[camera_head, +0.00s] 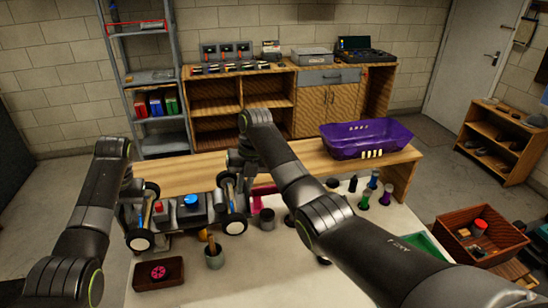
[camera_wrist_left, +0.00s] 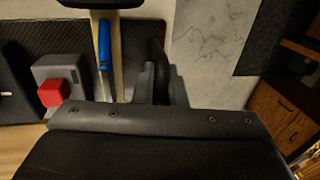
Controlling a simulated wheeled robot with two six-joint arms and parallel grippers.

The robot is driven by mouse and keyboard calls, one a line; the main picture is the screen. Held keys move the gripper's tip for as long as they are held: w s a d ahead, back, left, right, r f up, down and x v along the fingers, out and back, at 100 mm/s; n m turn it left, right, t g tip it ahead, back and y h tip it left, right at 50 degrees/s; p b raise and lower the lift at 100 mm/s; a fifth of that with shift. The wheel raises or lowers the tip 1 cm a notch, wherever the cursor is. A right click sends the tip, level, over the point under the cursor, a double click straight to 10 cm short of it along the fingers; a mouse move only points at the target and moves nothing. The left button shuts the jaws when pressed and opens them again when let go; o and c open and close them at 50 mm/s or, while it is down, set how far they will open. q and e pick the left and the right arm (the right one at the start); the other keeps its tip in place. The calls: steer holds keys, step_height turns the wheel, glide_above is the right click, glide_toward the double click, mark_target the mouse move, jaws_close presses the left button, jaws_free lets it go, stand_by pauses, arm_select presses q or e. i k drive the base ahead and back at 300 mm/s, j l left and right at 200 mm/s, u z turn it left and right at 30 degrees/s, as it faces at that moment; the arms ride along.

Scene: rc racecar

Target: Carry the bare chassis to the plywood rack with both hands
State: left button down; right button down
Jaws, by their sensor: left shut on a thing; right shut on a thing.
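The bare chassis (camera_head: 190,214) is a dark frame with black wheels with white hubs, over the near table in the head view. Red and blue parts show on top. My left gripper (camera_head: 128,208) is shut at its left end, mostly hidden by my arm. In the left wrist view my left gripper (camera_wrist_left: 160,88) is shut on a dark edge of the chassis (camera_wrist_left: 125,60), beside a blue-sprung strut. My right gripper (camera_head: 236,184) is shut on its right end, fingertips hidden. A wooden bench with open cubbies (camera_head: 240,80) stands at the back wall; I cannot tell if it is the plywood rack.
Small bottles (camera_head: 370,185), a cup (camera_head: 214,256) and a brown tray (camera_head: 150,278) stand on the pale tabletop. A low wooden shelf (camera_head: 508,135) and a wooden crate (camera_head: 482,232) are right.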

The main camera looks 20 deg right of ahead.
mark_target(187, 173)
steer(key=i, duration=0.85)
